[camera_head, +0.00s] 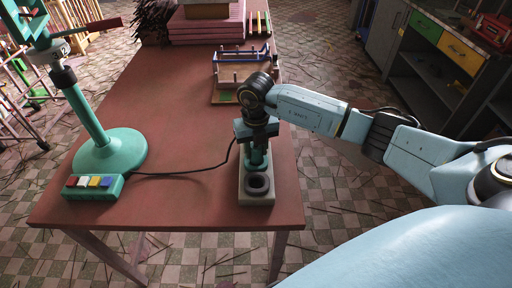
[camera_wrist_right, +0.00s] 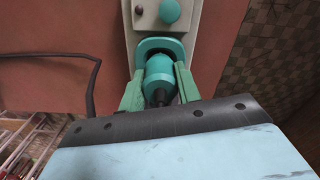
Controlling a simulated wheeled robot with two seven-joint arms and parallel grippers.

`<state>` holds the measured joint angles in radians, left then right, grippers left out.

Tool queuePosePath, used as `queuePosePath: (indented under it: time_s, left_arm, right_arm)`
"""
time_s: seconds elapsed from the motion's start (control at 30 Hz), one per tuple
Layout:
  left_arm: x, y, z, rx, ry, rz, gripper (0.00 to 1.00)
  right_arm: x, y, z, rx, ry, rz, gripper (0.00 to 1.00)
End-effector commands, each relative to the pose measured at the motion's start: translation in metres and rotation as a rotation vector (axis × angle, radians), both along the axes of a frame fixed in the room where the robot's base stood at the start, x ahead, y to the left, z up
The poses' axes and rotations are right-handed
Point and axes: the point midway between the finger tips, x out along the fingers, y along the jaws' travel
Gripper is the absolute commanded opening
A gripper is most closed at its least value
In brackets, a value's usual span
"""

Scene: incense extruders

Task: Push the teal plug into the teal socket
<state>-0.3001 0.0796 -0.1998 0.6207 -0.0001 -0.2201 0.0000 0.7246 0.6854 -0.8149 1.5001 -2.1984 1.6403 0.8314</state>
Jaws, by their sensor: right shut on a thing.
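My right gripper (camera_head: 257,158) points down over the beige socket block near the table's front right. It is shut on the teal plug (camera_wrist_right: 158,76), with one teal finger on each side of it. The plug's front end is at the teal socket (camera_wrist_right: 160,43), whose rounded rim shows around and beyond it. I cannot tell how deep the plug sits. In the head view the gripper hides most of the plug and socket. My left gripper is not in view.
The socket block (camera_head: 246,198) also has a dark ring (camera_head: 258,186) at its near end. A black cable (camera_head: 190,171) runs to it from a button box (camera_head: 94,187). A teal stand (camera_head: 110,152) is at left, a wooden rack (camera_head: 239,75) behind. The middle table is clear.

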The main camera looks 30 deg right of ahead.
Motion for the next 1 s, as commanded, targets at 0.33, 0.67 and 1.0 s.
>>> queuePosePath:
  time_s: [0.33, 0.67, 1.0]
  left_arm:
    - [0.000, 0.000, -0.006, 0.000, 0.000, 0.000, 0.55]
    - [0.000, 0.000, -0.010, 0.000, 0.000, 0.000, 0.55]
    - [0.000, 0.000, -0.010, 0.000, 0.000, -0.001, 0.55]
  right_arm:
    - [0.000, 0.000, -0.008, 0.000, -0.001, 0.000, 0.10]
    - [0.000, 0.000, -0.014, 0.000, 0.000, 0.000, 0.10]
    - [0.000, 0.000, -0.014, 0.000, 0.000, 0.000, 0.58]
